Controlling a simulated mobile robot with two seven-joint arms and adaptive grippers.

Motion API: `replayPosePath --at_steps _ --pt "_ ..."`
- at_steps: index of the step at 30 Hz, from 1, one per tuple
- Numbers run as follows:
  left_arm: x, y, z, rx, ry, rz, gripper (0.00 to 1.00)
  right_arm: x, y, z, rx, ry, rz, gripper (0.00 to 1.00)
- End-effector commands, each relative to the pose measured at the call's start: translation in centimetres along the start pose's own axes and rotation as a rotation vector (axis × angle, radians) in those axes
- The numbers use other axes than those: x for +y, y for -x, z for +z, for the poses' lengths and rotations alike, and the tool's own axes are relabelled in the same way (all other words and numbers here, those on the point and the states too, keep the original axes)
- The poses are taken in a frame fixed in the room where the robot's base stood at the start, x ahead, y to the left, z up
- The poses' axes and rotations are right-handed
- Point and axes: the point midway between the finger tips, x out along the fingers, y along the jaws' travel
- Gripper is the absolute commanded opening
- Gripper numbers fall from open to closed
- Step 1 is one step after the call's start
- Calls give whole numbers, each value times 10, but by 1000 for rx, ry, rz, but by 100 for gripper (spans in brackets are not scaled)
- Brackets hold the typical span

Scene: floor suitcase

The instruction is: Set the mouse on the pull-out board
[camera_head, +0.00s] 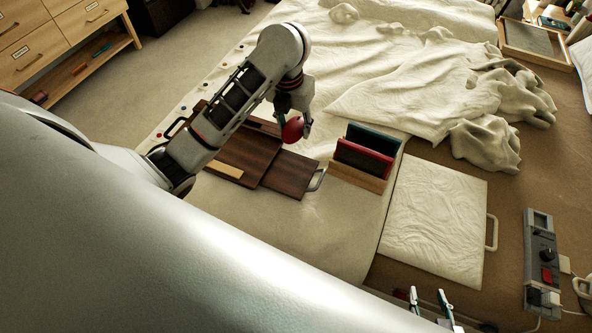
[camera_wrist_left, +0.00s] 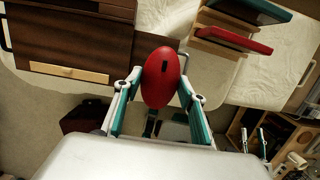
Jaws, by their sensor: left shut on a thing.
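A red mouse (camera_head: 292,131) is held between the fingers of my left gripper (camera_head: 294,122). In the left wrist view the mouse (camera_wrist_left: 161,77) sits between the two teal-padded fingers, with a dark slot on its face. The dark brown pull-out board (camera_head: 289,175) sticks out on the right of a brown lap desk (camera_head: 248,147) lying on the bed. The mouse appears above the board's far end; the exact height is unclear. My right gripper (camera_head: 430,300) is at the bottom of the head view, fingers apart, with nothing seen between them.
A wooden holder (camera_head: 357,178) with red and teal upright items stands just right of the pull-out board. A cream padded panel (camera_head: 433,218) lies further right. A grey device (camera_head: 540,262) is at the right edge. Rumpled blankets (camera_head: 420,75) cover the back of the bed.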

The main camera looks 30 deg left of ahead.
Motion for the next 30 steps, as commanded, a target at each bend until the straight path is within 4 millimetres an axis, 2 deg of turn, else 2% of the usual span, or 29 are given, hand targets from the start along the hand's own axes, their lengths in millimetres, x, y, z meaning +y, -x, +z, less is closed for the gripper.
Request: replayPosePath --at_steps 8,18,21,26,30 --pt "0 -51 -10 7 2 1 18 0 0 0 -1 2 -1 40" --pt "0 -126 -22 7 1 2 18 2 0 1 -2 7 -1 40" --pt "0 -139 -23 4 1 2 18 2 0 2 -2 7 0 40" --pt "0 -149 -24 4 0 2 18 2 0 2 -2 7 0 40" --pt "0 -169 -28 6 2 1 18 2 0 1 -2 7 0 40"
